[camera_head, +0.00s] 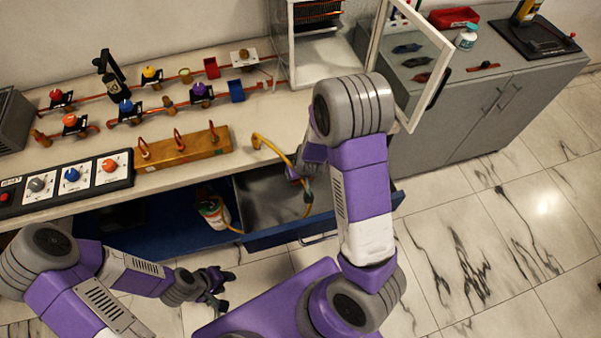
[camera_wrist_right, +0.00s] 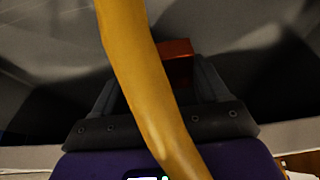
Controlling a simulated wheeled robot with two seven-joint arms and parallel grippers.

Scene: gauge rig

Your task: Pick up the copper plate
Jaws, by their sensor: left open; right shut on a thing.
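The copper plate (camera_wrist_right: 178,62) shows in the right wrist view as a small reddish-orange piece between the dark fingers of my right gripper (camera_wrist_right: 158,75). My right gripper is shut on it. A yellow hose crosses in front of the fingers and hides part of the plate and the grip. In the head view my right arm reaches down into the open drawer, and I cannot make out the plate there. My left gripper (camera_head: 225,291) is open and empty, low in front of the cabinet, away from the drawer.
A wooden block (camera_head: 183,148) and valve pipes are on the bench. A glass door (camera_head: 413,60) stands open at right.

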